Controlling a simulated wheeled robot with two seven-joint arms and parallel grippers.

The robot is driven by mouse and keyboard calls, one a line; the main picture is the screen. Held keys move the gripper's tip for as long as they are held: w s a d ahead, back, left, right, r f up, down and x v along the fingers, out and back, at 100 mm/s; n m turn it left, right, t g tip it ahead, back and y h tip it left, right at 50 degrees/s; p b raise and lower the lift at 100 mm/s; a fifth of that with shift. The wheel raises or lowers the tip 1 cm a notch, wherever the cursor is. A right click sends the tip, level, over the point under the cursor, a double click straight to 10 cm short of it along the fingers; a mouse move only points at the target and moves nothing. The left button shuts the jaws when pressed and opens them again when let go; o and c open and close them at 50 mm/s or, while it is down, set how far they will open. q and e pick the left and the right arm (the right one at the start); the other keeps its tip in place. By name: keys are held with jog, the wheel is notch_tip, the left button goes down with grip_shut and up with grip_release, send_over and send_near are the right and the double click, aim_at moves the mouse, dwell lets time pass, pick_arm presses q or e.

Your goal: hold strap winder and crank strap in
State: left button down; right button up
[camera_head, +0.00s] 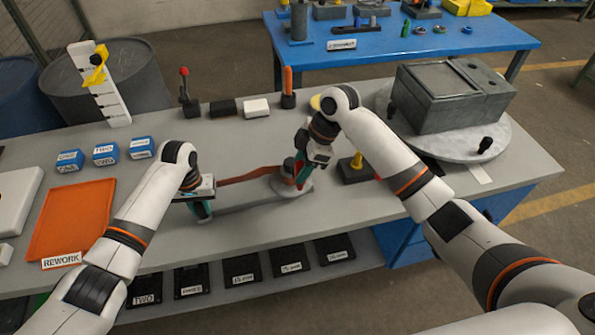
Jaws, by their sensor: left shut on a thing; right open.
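The strap winder stands on the grey bench, with a round grey drum end (296,187) at the right and a long pale bar (245,208) running left from it. A red-brown strap (247,176) stretches from the drum to my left gripper. My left gripper (201,210) is shut at the left end of the winder; its own jaws hide most of what they hold. My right gripper (303,178) is open, pointing down right over the drum end. It hides the crank area, and I cannot tell whether it touches.
An orange tray (72,218) with a REWORK label and blue labelled blocks (105,153) lie left. A black block with a yellow knob (357,167) stands close right of my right gripper. A grey box (450,95) sits on a round turntable at right. Small holders line the back edge.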

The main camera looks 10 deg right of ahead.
jog(key=shift+x, duration=1.35)
grip_shut()
